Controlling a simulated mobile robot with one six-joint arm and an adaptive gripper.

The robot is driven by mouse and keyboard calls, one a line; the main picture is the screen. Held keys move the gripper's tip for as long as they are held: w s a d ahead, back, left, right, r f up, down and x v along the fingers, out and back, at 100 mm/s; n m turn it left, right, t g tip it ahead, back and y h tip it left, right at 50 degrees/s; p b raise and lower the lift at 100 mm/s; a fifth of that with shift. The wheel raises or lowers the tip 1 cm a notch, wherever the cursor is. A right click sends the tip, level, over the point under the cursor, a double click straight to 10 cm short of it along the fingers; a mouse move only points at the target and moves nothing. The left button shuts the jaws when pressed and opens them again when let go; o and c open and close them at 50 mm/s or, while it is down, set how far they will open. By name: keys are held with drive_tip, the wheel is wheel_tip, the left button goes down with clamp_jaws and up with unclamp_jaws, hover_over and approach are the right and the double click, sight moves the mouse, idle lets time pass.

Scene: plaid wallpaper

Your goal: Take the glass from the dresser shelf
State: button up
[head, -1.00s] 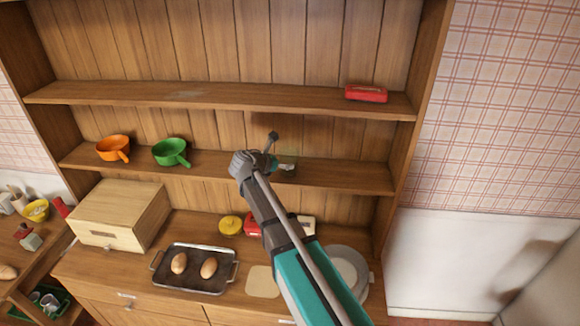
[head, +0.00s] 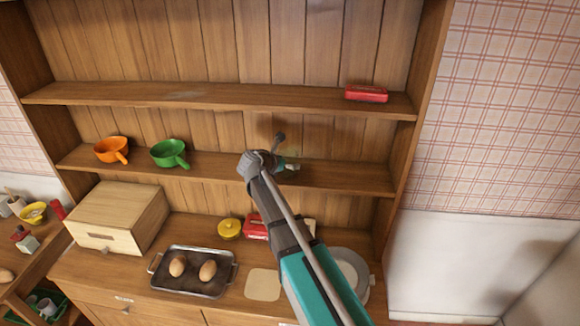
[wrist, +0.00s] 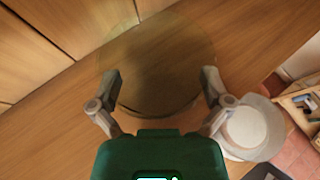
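The glass (wrist: 160,68) is clear and round. In the wrist view it stands on the wooden shelf (wrist: 60,112), seen from above. My gripper (wrist: 162,82) reaches in with its two fingers spread wide, one on each side of the glass. I see no clear grip on it, and finger contact is hard to judge. In the head view my gripper (head: 285,152) is at the middle dresser shelf (head: 350,177), right of the green pan. The glass is too faint there to make out.
An orange pan (head: 110,149) and a green pan (head: 168,152) sit left on the same shelf. A red box (head: 366,94) lies on the shelf above. Below are a wooden box (head: 118,212), a tray with two eggs (head: 192,284) and a plate (head: 352,268).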

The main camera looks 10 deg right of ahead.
drive_tip(key=c, duration=0.7)
drive_tip(key=shift+c, duration=0.2)
drive_tip(key=shift+r, duration=0.1)
drive_tip(key=shift+s+r+p, duration=0.2)
drive_tip(key=shift+r+p, duration=0.35)
drive_tip(key=shift+p, duration=0.1)
wheel_tip(320, 180, up, 6)
drive_tip(key=p, duration=0.6)
drive_tip(key=s+a, duration=0.3)
drive_tip(key=s, duration=0.6)
drive_tip(key=s+a, duration=0.3)
drive_tip(key=s, duration=0.6)
drive_tip(key=shift+s+f, duration=0.15)
drive_tip(key=shift+s, duration=0.15)
drive_tip(key=shift+a, duration=0.1)
